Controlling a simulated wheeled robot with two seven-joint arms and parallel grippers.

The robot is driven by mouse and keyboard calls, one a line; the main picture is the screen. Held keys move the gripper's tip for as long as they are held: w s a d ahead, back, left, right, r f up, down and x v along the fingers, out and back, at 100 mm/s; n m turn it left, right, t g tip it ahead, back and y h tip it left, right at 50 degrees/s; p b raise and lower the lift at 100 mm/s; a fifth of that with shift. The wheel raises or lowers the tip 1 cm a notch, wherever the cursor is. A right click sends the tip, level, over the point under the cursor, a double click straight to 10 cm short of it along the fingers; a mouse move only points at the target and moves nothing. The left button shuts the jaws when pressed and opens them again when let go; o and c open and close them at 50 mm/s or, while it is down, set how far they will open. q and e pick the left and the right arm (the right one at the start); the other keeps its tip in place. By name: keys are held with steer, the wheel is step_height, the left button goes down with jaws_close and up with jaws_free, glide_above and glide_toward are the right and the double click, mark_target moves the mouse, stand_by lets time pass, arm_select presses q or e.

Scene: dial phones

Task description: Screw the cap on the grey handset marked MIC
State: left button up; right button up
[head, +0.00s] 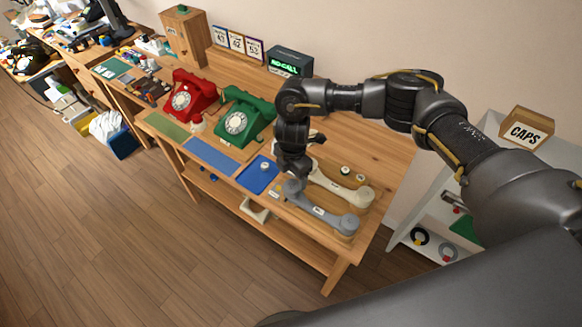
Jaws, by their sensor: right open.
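The grey handset (325,215) lies at the front right of the wooden table, with a small pale label on its handle that is too small to read. Its left end is close under my right gripper (292,174). The gripper is open and points down over that end; I cannot tell whether it touches it. A small pale round piece, perhaps a cap (264,166), sits on the blue mat (254,179) left of the gripper. Two small round pieces (345,170) stand behind the cream handset (345,193). My left gripper is out of view.
A red phone (191,96) and a green phone (244,116) stand further left on the table. A dark display reading "NO CALL" (290,62) is at the back. A box marked CAPS (526,129) sits on a white shelf at right. Open floor lies in front.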

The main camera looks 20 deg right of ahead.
mark_target(292, 186)
steer(key=shift+s+f+b, duration=0.4)
steer(key=shift+b, duration=0.1)
steer(key=shift+w+a+f+b, duration=0.1)
steer(key=shift+w+f+b, duration=0.3)
steer(key=shift+f, duration=0.25)
steer(key=f, duration=0.1)
steer(key=w+f+b, duration=0.1)
steer(key=f, duration=0.1)
steer(key=shift+s+f+b, duration=0.1)
steer(key=shift+s+b, duration=0.15)
steer(key=shift+b, duration=0.2)
steer(key=shift+s+f, duration=0.1)
steer(key=shift+w+f, duration=0.2)
steer(key=shift+s, duration=0.1)
steer(key=n+b, duration=0.3)
steer(key=shift+f+n, duration=0.25)
steer(key=shift+n, duration=0.15)
steer(key=shift+n+b, duration=0.3)
steer(key=shift+n, duration=0.1)
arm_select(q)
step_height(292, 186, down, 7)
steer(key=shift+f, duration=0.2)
arm_select(e)
steer(key=shift+r+n, duration=0.25)
steer(key=shift+n, duration=0.05)
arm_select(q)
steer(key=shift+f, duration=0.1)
